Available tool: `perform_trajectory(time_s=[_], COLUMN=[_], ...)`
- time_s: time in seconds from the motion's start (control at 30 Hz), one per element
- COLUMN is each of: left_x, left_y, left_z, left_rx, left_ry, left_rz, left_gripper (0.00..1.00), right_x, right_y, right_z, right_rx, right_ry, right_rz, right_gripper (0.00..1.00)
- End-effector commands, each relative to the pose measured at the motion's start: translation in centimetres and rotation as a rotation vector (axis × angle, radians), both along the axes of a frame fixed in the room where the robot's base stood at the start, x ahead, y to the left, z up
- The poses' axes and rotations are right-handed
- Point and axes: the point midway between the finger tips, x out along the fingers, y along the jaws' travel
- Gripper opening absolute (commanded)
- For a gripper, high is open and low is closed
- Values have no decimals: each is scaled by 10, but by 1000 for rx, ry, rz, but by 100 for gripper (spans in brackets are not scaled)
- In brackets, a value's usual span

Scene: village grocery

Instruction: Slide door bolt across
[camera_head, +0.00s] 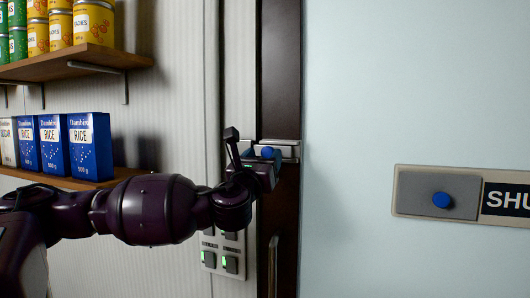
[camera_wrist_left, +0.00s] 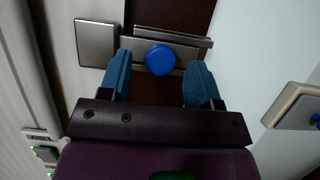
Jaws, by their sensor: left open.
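A metal door bolt (camera_head: 290,146) with a round blue knob (camera_head: 267,152) sits across the dark brown upright strip. In the left wrist view the blue knob (camera_wrist_left: 160,59) stands out from the bolt's metal bar (camera_wrist_left: 192,52). A square metal plate (camera_wrist_left: 97,44) is just left of the bar; I cannot tell whether the bar enters it. My left gripper (camera_head: 258,158) is at the bolt, and its blue fingers (camera_wrist_left: 160,66) are open, one on each side of the knob, with gaps showing. It partly hides the bolt in the head view. My right gripper is not in view.
A pale blue panel (camera_head: 400,90) fills the right, bearing a sign (camera_head: 505,200) reading "SHU" and a grey plate (camera_head: 415,192) with a blue knob. Shelves with blue rice boxes (camera_head: 90,145) and cans (camera_head: 95,22) are at left. Switches (camera_head: 230,264) are below the gripper.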

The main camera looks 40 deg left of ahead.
Motion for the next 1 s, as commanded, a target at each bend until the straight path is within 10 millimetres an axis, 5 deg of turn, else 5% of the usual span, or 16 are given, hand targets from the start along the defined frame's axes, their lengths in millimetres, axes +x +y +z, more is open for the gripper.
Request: perform_trajectory(time_s=[0.5,0.87,1.0], left_x=[14,14,14], left_y=[3,3,4], left_z=[5,5,5], left_rx=[0,0,0], left_ry=[1,1,1], left_rz=[-1,-1,-1], left_gripper=[58,2,0], right_x=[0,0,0], right_y=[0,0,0], right_z=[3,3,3], right_rx=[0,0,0], right_ry=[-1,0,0], right_rz=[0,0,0], right_gripper=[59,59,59])
